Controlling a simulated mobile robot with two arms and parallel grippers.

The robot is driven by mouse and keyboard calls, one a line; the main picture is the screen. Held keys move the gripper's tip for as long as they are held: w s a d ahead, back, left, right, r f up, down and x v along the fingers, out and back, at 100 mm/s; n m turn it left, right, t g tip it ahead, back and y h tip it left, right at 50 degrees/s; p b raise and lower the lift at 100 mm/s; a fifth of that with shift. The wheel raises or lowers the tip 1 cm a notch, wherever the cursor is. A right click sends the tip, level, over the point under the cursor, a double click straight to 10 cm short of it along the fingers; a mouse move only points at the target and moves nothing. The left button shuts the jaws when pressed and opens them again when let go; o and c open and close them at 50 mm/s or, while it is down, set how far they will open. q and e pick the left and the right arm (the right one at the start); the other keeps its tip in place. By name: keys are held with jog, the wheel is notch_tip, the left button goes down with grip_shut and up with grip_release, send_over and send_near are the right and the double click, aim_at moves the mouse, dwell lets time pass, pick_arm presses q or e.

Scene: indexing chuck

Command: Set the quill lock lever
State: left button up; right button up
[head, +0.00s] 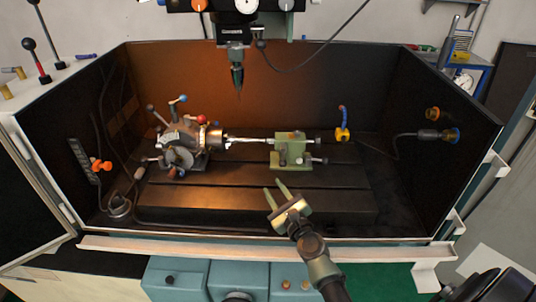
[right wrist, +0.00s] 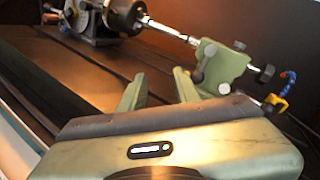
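A green tailstock (head: 291,150) stands on the dark slotted table (head: 230,200), right of the indexing head (head: 185,143). A shiny rod (head: 248,140) runs between them. Small dark-ended handles (head: 318,160) stick out on the tailstock's right side. I cannot tell which one is the quill lock lever. In the right wrist view the tailstock (right wrist: 215,66) shows beyond the fingers, with a black knob (right wrist: 265,74) at its right. My right gripper (head: 274,186) is open and empty, in front of the tailstock and apart from it. My left gripper is out of view.
A tool (head: 237,75) hangs from the spindle above the table. The indexing head carries several ball-ended handles. Enclosure walls rise at left, back and right, with a pale front rail (head: 250,246). A yellow-and-blue nozzle (head: 342,132) stands behind the tailstock's right.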

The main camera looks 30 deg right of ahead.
aim_at(283, 158)
jog(key=d+m+h, duration=0.1)
jog(key=d+m, duration=0.1)
jog(key=w+d+m+h, duration=0.1)
jog(key=d+m, duration=0.1)
jog(key=m, duration=0.1)
jog(key=w+d+r+m+h, duration=0.1)
jog(key=d+m+h, duration=0.1)
jog(key=m, duration=0.1)
jog(key=shift+d, duration=0.2)
jog(key=shift+w+d+m, duration=0.2)
jog(key=shift+w+m, duration=0.1)
jog(key=shift+w, duration=0.05)
jog(key=b+x, duration=0.1)
jog(key=x, duration=0.6)
grip_shut()
jog(key=shift+s+f, duration=0.1)
